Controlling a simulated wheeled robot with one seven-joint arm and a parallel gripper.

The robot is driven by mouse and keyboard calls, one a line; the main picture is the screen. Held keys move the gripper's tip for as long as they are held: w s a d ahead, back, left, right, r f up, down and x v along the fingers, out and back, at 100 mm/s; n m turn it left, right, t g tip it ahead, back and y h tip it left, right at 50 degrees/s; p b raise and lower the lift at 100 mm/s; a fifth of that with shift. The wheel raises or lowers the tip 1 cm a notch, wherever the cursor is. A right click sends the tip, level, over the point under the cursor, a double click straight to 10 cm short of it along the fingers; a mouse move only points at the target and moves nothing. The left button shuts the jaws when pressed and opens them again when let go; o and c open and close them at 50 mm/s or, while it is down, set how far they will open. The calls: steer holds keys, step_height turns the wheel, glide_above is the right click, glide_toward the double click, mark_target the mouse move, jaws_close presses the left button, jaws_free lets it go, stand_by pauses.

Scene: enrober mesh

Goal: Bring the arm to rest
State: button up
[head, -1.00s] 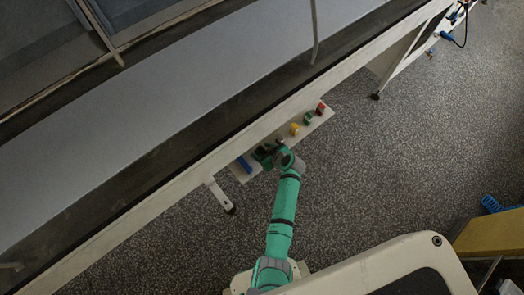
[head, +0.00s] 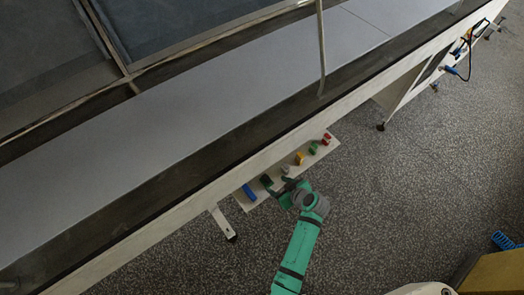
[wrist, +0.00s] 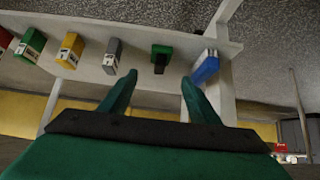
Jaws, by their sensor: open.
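My green arm reaches up from the bottom of the head view. My gripper (head: 277,188) is at its end, beside the white control panel (head: 258,199) under the long conveyor. In the wrist view, my gripper (wrist: 155,97) has its two green fingers spread wide with nothing between them. Beyond the fingertips is the panel's row of coloured parts: a blue one (wrist: 205,66), a green one with a black front (wrist: 161,58), a grey one (wrist: 112,56), a yellow one (wrist: 70,50) and a green one (wrist: 30,45). The fingers look clear of them.
The conveyor belt (head: 170,130) and its pale side rail run diagonally above the panel. A white leg (head: 222,223) stands left of my arm. The speckled floor (head: 400,190) on the right is open. A yellow-brown box (head: 495,272) with a blue item behind it is at lower right.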

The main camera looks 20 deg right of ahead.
steer(key=s+a+r+m+t+h, duration=0.2)
steer(key=s+a+m+h, duration=0.2)
steer(key=s+a, duration=1)
steer(key=s+a+r+t, duration=0.1)
steer(key=s+r, duration=0.3)
steer(key=r, duration=0.4)
steer(key=s+a+r+t, duration=0.2)
steer(key=s+r, duration=0.3)
steer(key=r, duration=0.3)
steer(key=s+a+r+t+y, duration=0.1)
steer(key=s+a+r+t, duration=0.1)
steer(key=s+r, duration=0.3)
step_height(320, 180, up, 3)
steer(key=shift+a+f, duration=0.1)
steer(key=shift+a, duration=0.1)
